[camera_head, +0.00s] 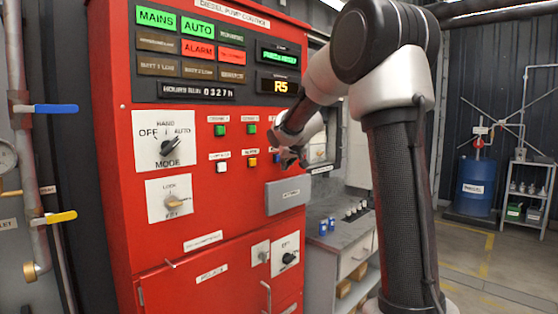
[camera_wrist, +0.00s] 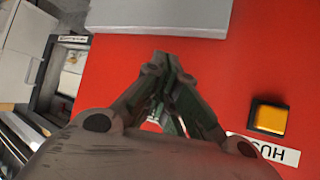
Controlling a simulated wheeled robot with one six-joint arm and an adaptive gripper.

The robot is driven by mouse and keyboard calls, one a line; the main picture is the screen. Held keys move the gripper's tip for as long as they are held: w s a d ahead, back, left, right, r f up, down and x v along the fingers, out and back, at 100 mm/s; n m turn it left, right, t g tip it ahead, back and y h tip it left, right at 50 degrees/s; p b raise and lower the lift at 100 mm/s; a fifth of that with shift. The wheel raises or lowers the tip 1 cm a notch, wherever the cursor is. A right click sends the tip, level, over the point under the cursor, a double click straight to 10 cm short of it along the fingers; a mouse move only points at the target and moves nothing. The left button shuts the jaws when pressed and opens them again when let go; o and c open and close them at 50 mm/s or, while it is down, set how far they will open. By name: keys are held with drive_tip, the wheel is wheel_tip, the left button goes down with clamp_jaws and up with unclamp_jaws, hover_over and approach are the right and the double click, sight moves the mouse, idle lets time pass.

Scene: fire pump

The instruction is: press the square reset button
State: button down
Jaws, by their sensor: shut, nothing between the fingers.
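My gripper (camera_head: 288,158) is in front of the red control panel (camera_head: 130,200), just right of the yellow square button (camera_head: 252,161). In the wrist view the fingers (camera_wrist: 162,58) are together, with nothing held, over bare red panel below the grey box. The yellow button (camera_wrist: 269,118) shows there at right, clear of the fingers, above an upside-down label starting "HUS". A sliver of a white label (camera_wrist: 151,126) shows between the finger links. No readable reset label shows; a button behind my gripper may be hidden. A white square button (camera_head: 222,167) sits left of the yellow one. I cannot see contact.
Two green buttons (camera_head: 235,129) sit above. A grey box (camera_head: 288,195) juts from the panel below my gripper. The mode knob (camera_head: 170,146) and key switch (camera_head: 173,201) are at left. A grey workbench (camera_head: 340,235) stands at right.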

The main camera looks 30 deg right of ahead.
drive_tip(key=shift+w+a, duration=0.15)
drive_tip(key=shift+w, duration=0.35)
idle(0.5)
drive_tip(key=shift+s, duration=0.15)
drive_tip(key=shift+s+d, duration=0.3)
drive_tip(key=shift+s, duration=0.45)
drive_tip(key=shift+s, duration=0.1)
drive_tip(key=s, duration=0.1)
drive_tip(key=s+d, duration=0.1)
drive_tip(key=s, duration=0.2)
drive_tip(key=shift+s+d, duration=0.25)
drive_tip(key=shift+d, duration=0.1)
idle(0.7)
